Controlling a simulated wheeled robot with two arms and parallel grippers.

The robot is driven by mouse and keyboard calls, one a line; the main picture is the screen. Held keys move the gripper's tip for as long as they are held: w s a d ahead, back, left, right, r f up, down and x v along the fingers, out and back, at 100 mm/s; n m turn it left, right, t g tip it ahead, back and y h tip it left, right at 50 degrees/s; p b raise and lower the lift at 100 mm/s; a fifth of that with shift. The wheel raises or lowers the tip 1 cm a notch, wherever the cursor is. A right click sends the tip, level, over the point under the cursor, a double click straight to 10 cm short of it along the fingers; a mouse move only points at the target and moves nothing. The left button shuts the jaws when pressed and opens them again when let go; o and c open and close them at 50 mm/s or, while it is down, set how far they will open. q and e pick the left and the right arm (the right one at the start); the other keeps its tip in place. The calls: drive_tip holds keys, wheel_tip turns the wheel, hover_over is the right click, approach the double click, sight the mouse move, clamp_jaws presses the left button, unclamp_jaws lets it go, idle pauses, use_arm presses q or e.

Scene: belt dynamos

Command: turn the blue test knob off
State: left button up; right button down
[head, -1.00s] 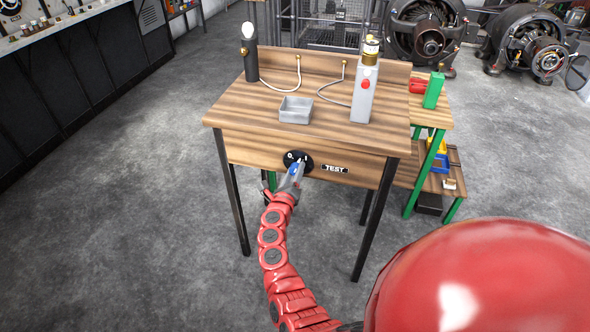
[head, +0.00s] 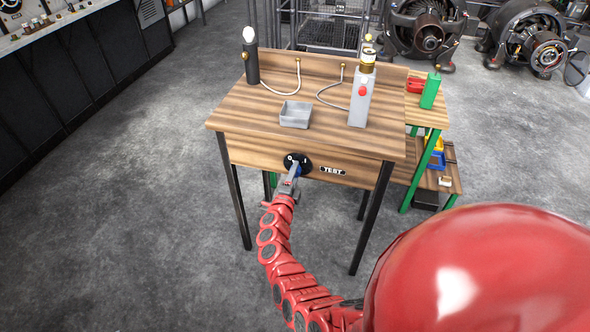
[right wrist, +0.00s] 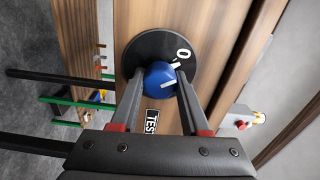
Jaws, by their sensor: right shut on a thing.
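The blue test knob (right wrist: 160,76) sits on a round black dial plate (head: 298,160) on the front of the wooden bench, beside a black TEST label (head: 333,171). In the right wrist view the plate shows a white 0, and a white line on the knob points towards its side. My right gripper (head: 293,176) is at the dial, its fingers on either side of the knob. In the right wrist view the gripper (right wrist: 158,85) is shut on the knob. In the head view the fingers hide much of the knob. My left gripper is not in view.
On the bench top (head: 240,110) stand a grey tray (head: 295,115), a black lamp holder (head: 251,62) with a white bulb, and a grey post (head: 360,98) with a red button. A green-legged shelf (head: 440,122) stands at the right. Floor (head: 130,230) at the left is clear.

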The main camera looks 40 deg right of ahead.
drive_tip(key=shift+n+p, duration=0.6)
drive_tip(key=shift+n, duration=0.5)
drive_tip(key=shift+f, duration=0.1)
drive_tip(key=shift+c, duration=1.9)
unclamp_jaws()
drive_tip(key=b+v, duration=0.1)
drive_tip(key=v, duration=1.6)
drive_tip(key=shift+s, duration=0.25)
drive_tip(key=shift+a, duration=0.15)
